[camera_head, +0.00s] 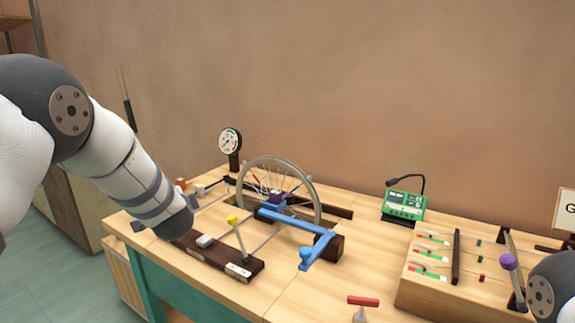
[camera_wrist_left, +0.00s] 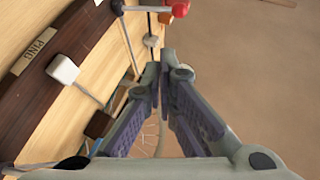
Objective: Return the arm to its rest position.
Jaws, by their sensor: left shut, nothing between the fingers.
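My left arm (camera_head: 140,180) reaches in from the left in the head view, over the left end of the workbench.
A spoked wheel (camera_head: 313,190), blue clamp-like frame (camera_head: 318,250), dial gauge (camera_head: 230,142) and yellow-headed beater (camera_head: 232,219) stand on the bench. A green device (camera_head: 403,205) and a wooden box (camera_head: 415,290) are farther right.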

